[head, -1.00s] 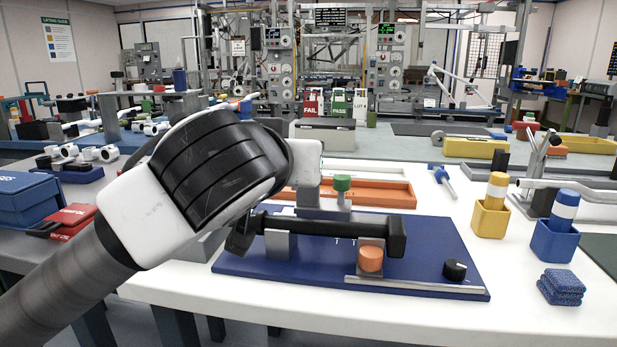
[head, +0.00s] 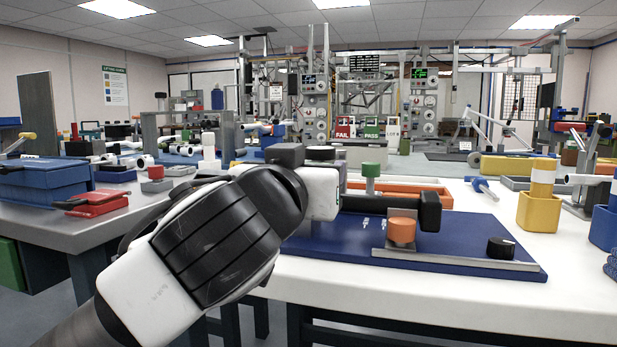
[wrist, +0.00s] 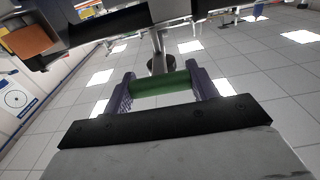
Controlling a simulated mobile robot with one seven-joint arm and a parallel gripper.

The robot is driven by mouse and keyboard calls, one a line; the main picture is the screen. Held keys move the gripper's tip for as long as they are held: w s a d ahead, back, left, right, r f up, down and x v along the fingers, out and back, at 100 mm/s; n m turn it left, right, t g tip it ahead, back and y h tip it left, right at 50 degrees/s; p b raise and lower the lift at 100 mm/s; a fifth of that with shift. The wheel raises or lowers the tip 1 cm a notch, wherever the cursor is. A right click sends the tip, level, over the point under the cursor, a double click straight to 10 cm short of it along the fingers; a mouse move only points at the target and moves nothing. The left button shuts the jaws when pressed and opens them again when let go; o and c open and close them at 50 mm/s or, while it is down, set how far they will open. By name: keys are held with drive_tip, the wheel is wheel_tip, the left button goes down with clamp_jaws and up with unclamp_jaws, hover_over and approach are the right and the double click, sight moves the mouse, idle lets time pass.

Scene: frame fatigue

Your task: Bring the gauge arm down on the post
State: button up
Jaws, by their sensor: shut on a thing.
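In the wrist view my gripper (wrist: 160,85) is shut on a green cylinder (wrist: 162,84), which lies across between the two fingers. In the head view my fingers are hidden behind my own wrist. A black bar (head: 430,211), seemingly the gauge arm, lies above the blue base board (head: 340,245); its left part is hidden behind my wrist. An orange cylinder (head: 402,231) stands just in front of its right end, on a grey strip. A green knob (head: 371,170) on a grey stem shows behind the bar. I cannot tell whether this is the gripped piece, or which part is the post.
A black knob (head: 501,247) sits at the board's right. An orange tray (head: 435,195) lies behind. A yellow holder (head: 538,211) and a blue holder (head: 604,226) stand at right. Blue boxes (head: 45,185) and a red case (head: 90,203) lie on the left table.

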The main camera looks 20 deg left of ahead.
drive_tip(key=shift+f, duration=0.25)
drive_tip(key=o, duration=1.4)
drive_tip(key=shift+w, duration=0.1)
drive_tip(key=shift+r, duration=0.1)
